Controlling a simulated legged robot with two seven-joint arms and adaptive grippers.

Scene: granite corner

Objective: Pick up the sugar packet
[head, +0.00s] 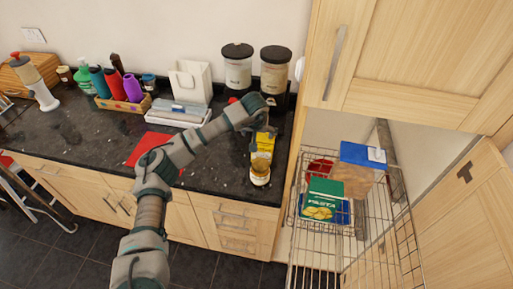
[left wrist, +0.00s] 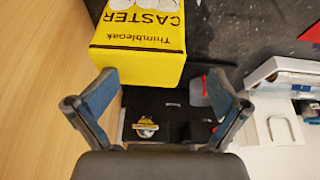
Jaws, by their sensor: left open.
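The sugar packet (head: 263,141) is yellow and stands on the dark counter near its right end. In the left wrist view the packet (left wrist: 140,32) fills the upper left and shows the black word CASTER. My left gripper (head: 263,126) is above and behind the packet in the head view and hides part of it. In the left wrist view my left gripper (left wrist: 163,85) is open, with nothing held between its fingers. The packet lies beyond the fingertips, nearer the left finger. My right gripper is not in view.
A small jar (head: 260,173) stands just in front of the packet, near the counter edge. Two dark-lidded canisters (head: 238,68) stand behind. A red mat (head: 150,149) lies left on the counter. A wire basket (head: 330,222) with goods is at the right.

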